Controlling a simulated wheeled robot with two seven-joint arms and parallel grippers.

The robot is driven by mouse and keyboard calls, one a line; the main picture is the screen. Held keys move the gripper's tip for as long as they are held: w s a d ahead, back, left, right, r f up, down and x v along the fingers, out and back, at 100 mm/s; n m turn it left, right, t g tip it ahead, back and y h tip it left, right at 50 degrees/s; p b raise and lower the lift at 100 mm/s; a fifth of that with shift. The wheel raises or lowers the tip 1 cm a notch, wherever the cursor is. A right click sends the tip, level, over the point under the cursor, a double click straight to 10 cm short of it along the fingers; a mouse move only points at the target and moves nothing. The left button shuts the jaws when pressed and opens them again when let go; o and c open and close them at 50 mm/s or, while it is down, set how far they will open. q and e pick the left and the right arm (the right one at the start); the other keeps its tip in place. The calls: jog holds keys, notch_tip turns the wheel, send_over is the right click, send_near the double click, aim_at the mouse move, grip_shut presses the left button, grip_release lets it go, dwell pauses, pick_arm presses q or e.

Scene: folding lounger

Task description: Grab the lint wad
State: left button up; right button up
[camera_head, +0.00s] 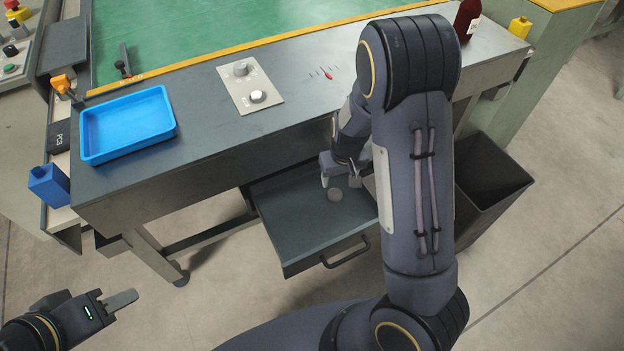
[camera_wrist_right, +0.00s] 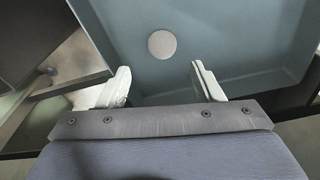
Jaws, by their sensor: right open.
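The lint wad, a small round grey disc (camera_head: 335,194), lies on the floor of the open drawer (camera_head: 293,232) under the workbench. In the right wrist view it shows as a pale grey round (camera_wrist_right: 162,44) just beyond and between my fingertips. My right gripper (camera_head: 340,180) is open and reaches into the drawer area, close to the wad, with nothing between its fingers; its fingers also show in the right wrist view (camera_wrist_right: 162,84). My left gripper (camera_head: 122,300) is at the lower left, away from the bench; only one finger shape shows clearly.
The workbench (camera_head: 200,165) carries a blue tray (camera_head: 125,160), a plate with two knobs (camera_head: 250,88) and a small red item (camera_head: 327,73). The drawer walls and front handle (camera_head: 345,253) surround the wad. A dark bin (camera_head: 505,200) stands at the right.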

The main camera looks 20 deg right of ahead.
aim_at(336, 192)
jog(key=f, duration=0.2)
jog(key=f+b, duration=0.1)
jog(key=f, duration=0.2)
jog(key=f+b, duration=0.1)
jog(key=f, duration=0.1)
jog(key=shift+w+f, duration=0.4)
jog(key=shift+c, duration=0.4)
jog(key=c, duration=1)
